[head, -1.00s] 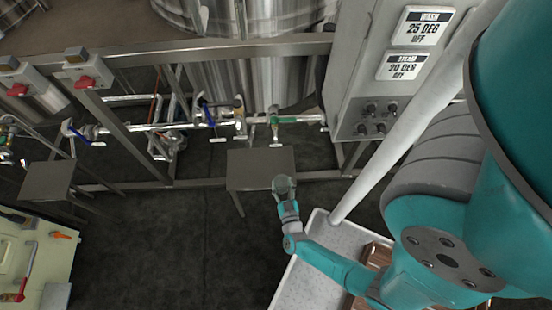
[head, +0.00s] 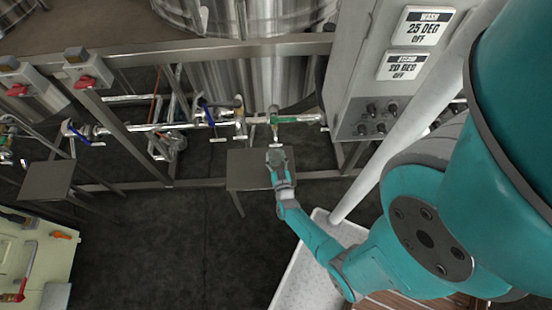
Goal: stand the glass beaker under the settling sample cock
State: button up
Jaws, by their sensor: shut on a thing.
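My gripper (head: 281,178) is shut on the glass beaker (head: 277,157), small, clear and greyish in the head view. The beaker is over the right part of a small grey stand (head: 245,175). I cannot tell whether its base touches the stand top. A green-handled cock (head: 275,122) on the pipe above the stand is just beyond the beaker, nearly in line with it. No readable label shows which cock is the settling one. The fingers hide the lower part of the beaker.
Cocks with blue handles (head: 207,112) sit further left on the pipe. Another grey stand (head: 47,180) is at the left. A control cabinet (head: 372,70) and a white slanting post (head: 420,100) are at the right. A white-topped table (head: 318,270) lies below my arm.

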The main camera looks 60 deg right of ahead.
jog(key=shift+s+a+f, duration=0.1)
jog(key=shift+a+f, duration=0.05)
jog(key=shift+f, duration=0.15)
jog(key=shift+f, duration=0.15)
jog(key=o, duration=1.2)
jog(key=shift+o, duration=0.2)
